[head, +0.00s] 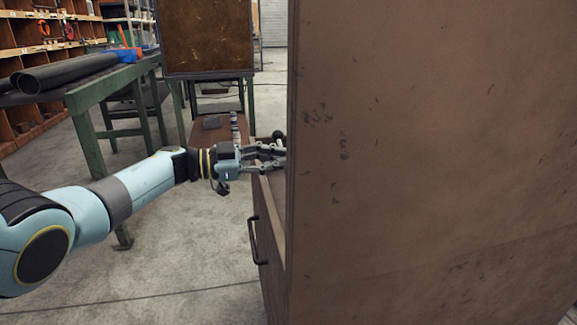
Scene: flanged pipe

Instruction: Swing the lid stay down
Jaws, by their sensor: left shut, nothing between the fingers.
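My left gripper (270,155) is at the upper rim of a brown wooden chest (268,200), by the left edge of a large upright brown panel (430,150). The panel looks like the raised lid and fills the right half of the head view. The gripper's fingers are shut with nothing between them. A small dark round knob (278,135) shows just above the fingertips; I cannot tell whether it belongs to the lid stay or whether they touch. The rest of the stay is not visible, and the panel hides most of the chest. My right gripper is not in view.
A dark handle (254,240) sticks out from the chest's front. A green-legged bench (90,90) with dark pipes (65,72) stands at the left, before shelves (40,35). A brown board (207,35) stands behind. The floor (190,260) left of the chest is clear.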

